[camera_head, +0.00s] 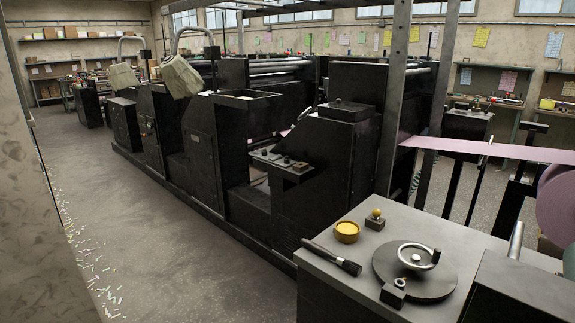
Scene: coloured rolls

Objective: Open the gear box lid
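No gripper of mine shows in the head view. A grey-topped cabinet (340,268) stands at the lower right. On it lies a round dark disc (435,287) with a handwheel (414,257) and a small knob block (394,292) at its edge. A dark box with a flat top (525,291) stands to the right of the disc, cut off by the frame edge, with a metal lever (516,239) behind it. I cannot tell which of these is the gear box lid. No open lid is visible.
A yellow tin (347,232), a dark brush (331,258) and a yellow-knobbed block (375,220) lie on the cabinet. A long black press (205,147) fills the middle. A pink roll (557,205) hangs at right. The floor (170,240) at left is open, with paper scraps.

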